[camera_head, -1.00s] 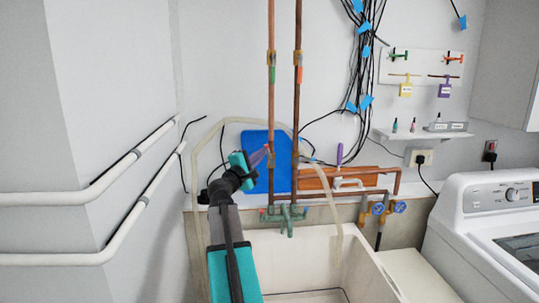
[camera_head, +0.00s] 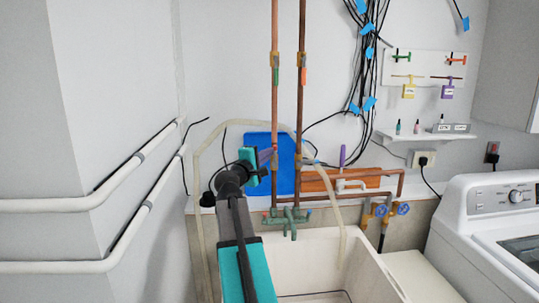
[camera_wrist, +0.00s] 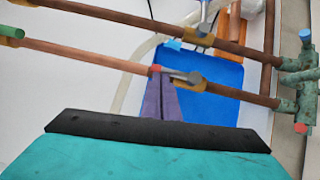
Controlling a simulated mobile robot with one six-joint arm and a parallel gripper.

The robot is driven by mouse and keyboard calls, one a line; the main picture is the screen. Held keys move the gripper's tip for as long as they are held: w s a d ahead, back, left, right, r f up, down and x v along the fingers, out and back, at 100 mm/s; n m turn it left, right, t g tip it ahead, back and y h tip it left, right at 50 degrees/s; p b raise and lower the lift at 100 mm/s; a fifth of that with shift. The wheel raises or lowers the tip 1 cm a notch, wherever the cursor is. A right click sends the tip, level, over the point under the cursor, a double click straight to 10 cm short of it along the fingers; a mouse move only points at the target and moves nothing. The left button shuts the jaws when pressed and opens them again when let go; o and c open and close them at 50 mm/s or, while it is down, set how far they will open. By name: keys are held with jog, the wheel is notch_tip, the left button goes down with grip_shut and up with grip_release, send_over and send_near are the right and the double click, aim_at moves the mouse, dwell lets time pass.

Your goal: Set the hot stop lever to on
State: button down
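A small lever with a red tip and grey handle (camera_wrist: 180,74) sits at a brass valve on the left copper pipe (camera_head: 275,110); in the wrist view it lies roughly along the pipe. A lever with a blue end (camera_wrist: 204,22) stands across the other copper pipe (camera_head: 300,115). No label marks either lever as the hot stop. My gripper (camera_head: 268,154) is at the left pipe. In the wrist view its purple fingers (camera_wrist: 164,80) are together, with tips right at the red tip. Whether they touch or pinch it cannot be told.
A blue board (camera_head: 285,165) leans behind the pipes. A green corroded tap (camera_head: 290,217) sits below, above a white sink (camera_head: 315,245). A pale hose (camera_head: 200,150) loops around the pipes. A washing machine (camera_head: 490,215) stands at the right, white wall pipes (camera_head: 100,195) at the left.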

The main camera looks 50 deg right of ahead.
dwell(0.3)
jog(key=shift+w+a, duration=0.1)
jog(key=shift+a, duration=0.05)
jog(key=a+b, duration=0.3)
jog(key=a, duration=1)
jog(key=shift+w, duration=0.2)
dwell(0.5)
